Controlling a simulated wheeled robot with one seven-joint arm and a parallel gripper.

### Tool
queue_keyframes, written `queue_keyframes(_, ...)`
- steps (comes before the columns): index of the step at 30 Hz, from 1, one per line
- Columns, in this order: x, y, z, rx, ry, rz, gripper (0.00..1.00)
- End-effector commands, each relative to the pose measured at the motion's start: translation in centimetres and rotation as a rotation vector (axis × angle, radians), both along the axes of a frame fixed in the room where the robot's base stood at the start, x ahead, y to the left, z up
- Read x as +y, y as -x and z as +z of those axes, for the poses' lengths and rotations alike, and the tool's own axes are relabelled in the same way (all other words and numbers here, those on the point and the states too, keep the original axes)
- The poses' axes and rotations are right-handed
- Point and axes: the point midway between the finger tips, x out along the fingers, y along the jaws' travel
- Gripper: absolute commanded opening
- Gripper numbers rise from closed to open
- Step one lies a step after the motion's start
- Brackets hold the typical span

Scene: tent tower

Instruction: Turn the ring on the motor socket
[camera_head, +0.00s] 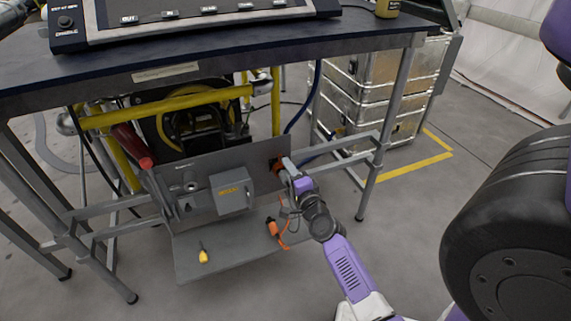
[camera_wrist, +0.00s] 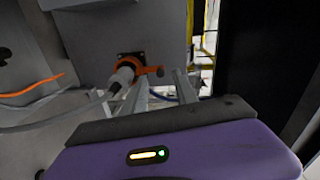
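The motor socket sits on the grey panel, with its orange ring (camera_head: 277,167) at the panel's right side. In the wrist view the orange ring (camera_wrist: 139,66) has a tab pointing right. A pale plug (camera_wrist: 122,76) with a grey cable sits in the socket. My gripper (camera_head: 287,165) is right at the socket and hides part of it in the head view. In the wrist view my gripper's fingers (camera_wrist: 162,76) stand apart, with the ring's tab near their tips. I cannot tell whether either finger touches the tab.
A grey box (camera_head: 232,193) is mounted on the panel (camera_head: 188,206) left of the socket. A yellow-handled tool (camera_head: 203,256) and an orange connector (camera_head: 272,227) with cable lie on the shelf below. The table (camera_head: 230,42) overhangs, and its leg (camera_head: 377,165) stands right of my gripper.

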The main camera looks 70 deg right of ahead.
Motion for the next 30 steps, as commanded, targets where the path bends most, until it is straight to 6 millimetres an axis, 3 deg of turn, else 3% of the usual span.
queue_keyframes(10, 3.1, 2.7, 0.1, 0.001, -0.001, 0.001, 0.35)
queue_keyframes(30, 3.3, 2.9, 0.2, 0.0, 0.0, -0.001, 0.35)
